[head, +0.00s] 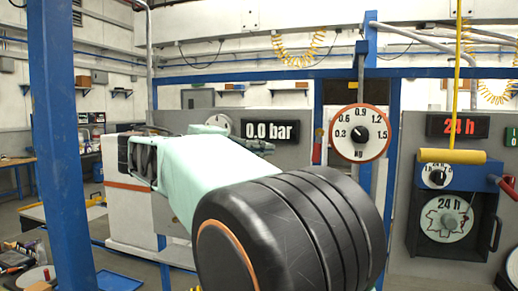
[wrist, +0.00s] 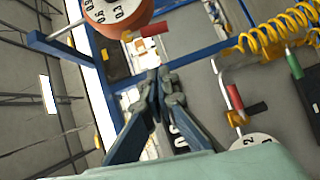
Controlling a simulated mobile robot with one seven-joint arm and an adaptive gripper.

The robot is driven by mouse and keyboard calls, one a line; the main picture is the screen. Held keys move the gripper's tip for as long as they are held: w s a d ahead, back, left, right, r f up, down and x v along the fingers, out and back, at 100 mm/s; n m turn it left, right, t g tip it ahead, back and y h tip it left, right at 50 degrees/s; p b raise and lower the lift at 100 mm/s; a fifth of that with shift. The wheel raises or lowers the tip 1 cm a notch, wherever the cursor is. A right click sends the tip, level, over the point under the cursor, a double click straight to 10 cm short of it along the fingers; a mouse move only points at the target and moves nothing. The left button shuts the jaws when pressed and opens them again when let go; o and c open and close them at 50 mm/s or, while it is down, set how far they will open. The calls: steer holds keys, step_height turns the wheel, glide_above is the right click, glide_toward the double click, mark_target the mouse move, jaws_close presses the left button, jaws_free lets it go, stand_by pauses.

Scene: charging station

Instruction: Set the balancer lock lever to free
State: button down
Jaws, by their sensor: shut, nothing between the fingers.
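The balancer (head: 359,133) is a round white dial with an orange rim and a kg scale, hanging at right of centre in the head view. It also shows at the top of the wrist view (wrist: 118,14). A red lever (wrist: 152,29) sticks out beside its rim; in the head view a small red piece (head: 318,146) shows just left of the dial. My gripper (wrist: 162,73) is shut and empty, with its tips below the lever in the wrist picture and apart from it. In the head view my pale green arm hides part of the scene near the gripper.
A 0.0 bar display (head: 270,131) is on the grey panel left of the balancer. A blue box with a 24 h dial (head: 446,218) stands at right. A second red handle (wrist: 235,97) and yellow coiled hoses (wrist: 275,35) are at right in the wrist view. A blue post (head: 60,150) stands left.

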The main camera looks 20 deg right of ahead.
mark_target(317, 152)
steer(key=w+d+f+p, duration=0.1)
steer(key=d, duration=0.9)
steer(key=shift+d, duration=0.15)
steer(key=b, duration=0.1)
steer(key=d+n+b, duration=0.1)
steer(key=b, duration=0.1)
steer(key=shift+s+d+f+n+h, duration=0.15)
steer(key=shift+s+f+n+h, duration=0.15)
steer(key=shift+s+h, duration=0.1)
